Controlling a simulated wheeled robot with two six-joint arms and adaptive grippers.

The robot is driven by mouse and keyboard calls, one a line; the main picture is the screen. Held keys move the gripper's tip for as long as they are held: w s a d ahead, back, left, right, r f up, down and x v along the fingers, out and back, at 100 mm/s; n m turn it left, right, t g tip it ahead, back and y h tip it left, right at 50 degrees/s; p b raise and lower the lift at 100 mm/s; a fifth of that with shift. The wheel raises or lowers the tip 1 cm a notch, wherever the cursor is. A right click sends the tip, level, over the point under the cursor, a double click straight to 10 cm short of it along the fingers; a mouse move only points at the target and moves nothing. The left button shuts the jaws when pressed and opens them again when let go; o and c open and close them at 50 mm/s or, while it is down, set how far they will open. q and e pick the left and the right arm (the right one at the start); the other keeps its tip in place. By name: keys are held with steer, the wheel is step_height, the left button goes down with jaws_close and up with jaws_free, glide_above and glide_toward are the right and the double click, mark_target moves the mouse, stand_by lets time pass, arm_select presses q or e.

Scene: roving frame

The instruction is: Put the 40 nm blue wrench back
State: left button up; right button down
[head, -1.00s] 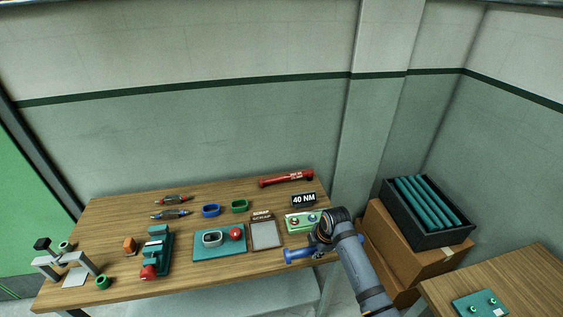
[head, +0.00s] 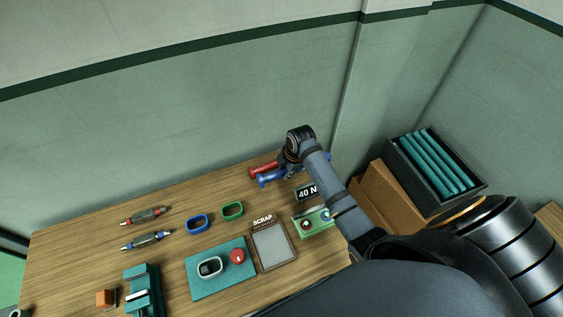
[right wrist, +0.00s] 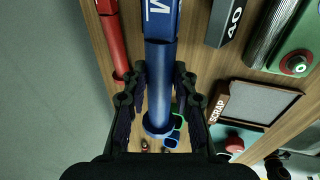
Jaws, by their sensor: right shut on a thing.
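The blue wrench (head: 271,179) is at the back right of the wooden bench, just in front of the red wrench (head: 262,170). My right gripper (head: 290,166) is shut on the blue wrench; the arm hides part of both wrenches. In the right wrist view the blue wrench (right wrist: 158,75) runs between the two fingers, alongside the red wrench (right wrist: 115,45). I cannot tell whether the blue wrench touches the bench. The black 40 NM sign (head: 307,192) stands in front of the wrenches, and also shows in the right wrist view (right wrist: 227,22). My left gripper is out of view.
A dark crate of teal tubes (head: 466,193) stands on cardboard boxes at right. The wall is close behind.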

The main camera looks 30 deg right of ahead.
steer(key=shift+s+r, duration=0.15)
steer(key=shift+b+x, duration=0.3)
steer(key=shift+x, duration=0.8)
steer(key=shift+d+f, duration=0.1)
steer(key=shift+f, duration=0.3)
steer(key=shift+f+b, duration=0.95)
steer(key=shift+f, duration=0.65)
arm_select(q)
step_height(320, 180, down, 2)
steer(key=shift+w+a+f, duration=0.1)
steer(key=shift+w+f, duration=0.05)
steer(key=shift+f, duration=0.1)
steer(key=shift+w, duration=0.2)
